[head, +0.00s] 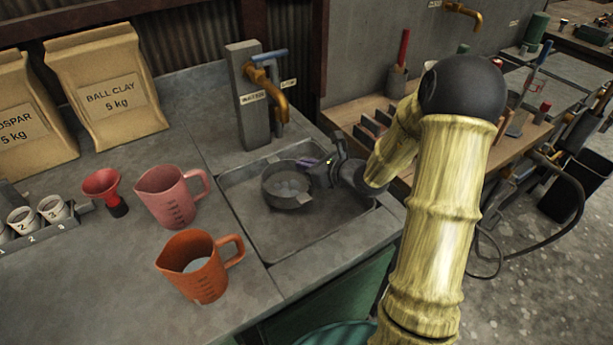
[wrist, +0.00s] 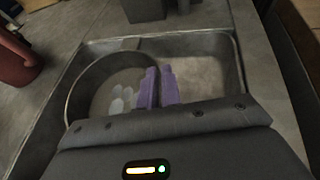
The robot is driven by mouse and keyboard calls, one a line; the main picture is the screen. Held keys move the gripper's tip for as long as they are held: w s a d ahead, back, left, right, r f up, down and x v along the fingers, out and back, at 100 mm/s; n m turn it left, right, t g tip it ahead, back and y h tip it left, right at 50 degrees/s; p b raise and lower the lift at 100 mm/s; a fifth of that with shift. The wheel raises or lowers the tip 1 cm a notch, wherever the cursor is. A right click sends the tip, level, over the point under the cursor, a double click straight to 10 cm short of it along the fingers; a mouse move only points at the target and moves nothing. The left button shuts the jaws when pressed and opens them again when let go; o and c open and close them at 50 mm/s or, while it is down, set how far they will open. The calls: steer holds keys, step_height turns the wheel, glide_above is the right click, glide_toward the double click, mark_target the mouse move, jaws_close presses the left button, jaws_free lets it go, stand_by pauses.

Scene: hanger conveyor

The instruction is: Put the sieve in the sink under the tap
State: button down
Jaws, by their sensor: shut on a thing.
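The sieve (head: 288,195) is a round grey pan with pale round patches inside. It appears within the outline of the grey sink (head: 330,228), toward its left side, in front of the tap (head: 272,88). I cannot tell whether it touches the sink floor. The sieve also shows in the wrist view (wrist: 78,92), left of centre, inside the sink (wrist: 205,42). My gripper (head: 322,163) reaches in from the right. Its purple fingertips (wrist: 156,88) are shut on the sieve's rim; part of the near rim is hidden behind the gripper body.
A pink jug (head: 168,197) and an orange jug (head: 198,272) stand on the counter left of the sink. A red funnel (head: 102,184), a rack of small cups (head: 40,238) and a ball clay bag (head: 105,85) are farther left. A wooden bench (head: 345,112) stands right.

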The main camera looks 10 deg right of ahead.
steer(key=shift+f, duration=1.8)
steer(key=shift+f+b, duration=0.15)
steer(key=shift+b, duration=0.25)
steer(key=c, duration=1.6)
jaws_free()
steer(key=shift+o, duration=0.2)
steer(key=shift+r, duration=0.2)
steer(key=p+v, duration=0.1)
steer(key=v, duration=1.1)
steer(key=shift+f, duration=0.15)
